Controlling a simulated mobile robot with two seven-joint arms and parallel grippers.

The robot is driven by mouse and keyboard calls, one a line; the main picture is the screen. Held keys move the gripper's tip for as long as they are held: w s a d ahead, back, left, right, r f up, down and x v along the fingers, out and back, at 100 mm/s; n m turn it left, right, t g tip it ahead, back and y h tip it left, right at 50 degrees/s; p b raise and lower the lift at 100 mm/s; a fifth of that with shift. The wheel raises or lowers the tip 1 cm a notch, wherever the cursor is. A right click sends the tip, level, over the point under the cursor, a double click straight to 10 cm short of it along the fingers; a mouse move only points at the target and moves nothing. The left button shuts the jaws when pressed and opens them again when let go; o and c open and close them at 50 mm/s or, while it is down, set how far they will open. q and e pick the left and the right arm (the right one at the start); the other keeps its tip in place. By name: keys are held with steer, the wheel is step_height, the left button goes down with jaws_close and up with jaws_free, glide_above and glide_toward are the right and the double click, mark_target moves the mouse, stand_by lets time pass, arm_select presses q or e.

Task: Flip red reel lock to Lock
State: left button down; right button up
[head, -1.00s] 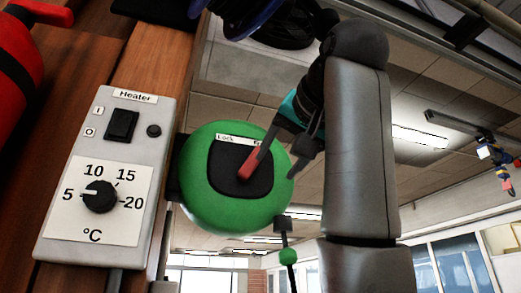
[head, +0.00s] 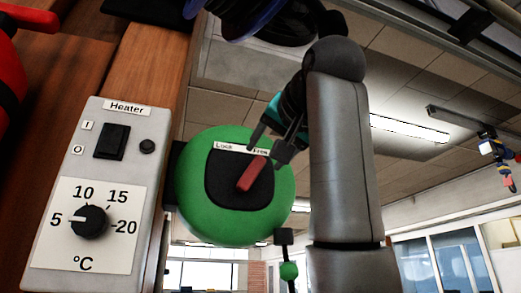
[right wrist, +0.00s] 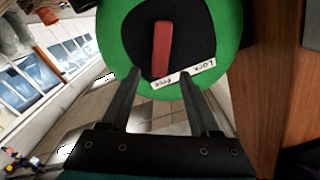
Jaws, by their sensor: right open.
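The green round reel (head: 280,190) hangs beside the heater box, with a black face (head: 220,190) and a white label reading Lock at left and Free at right. Its red lock lever (head: 251,174) tilts up and right, its upper end near the Free side. My right gripper (head: 267,151) is open, with its fingertips near that end of the lever. In the right wrist view, the lever's lower end (right wrist: 161,60) lies between the lines of the open fingers (right wrist: 160,78), just beyond the tips. I see no contact. My left gripper is out of view.
The grey heater box (head: 65,150) with switch and temperature dial (head: 89,222) is close left of the reel, on wooden boards (head: 150,60). A blue reel (head: 250,18) is above. A red object (head: 8,80) is at the far left. Open room lies right of my arm.

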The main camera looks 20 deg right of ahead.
mark_target(258, 164)
steer(key=shift+w+p, duration=0.75)
steer(key=shift+w, duration=1.5)
jaws_close()
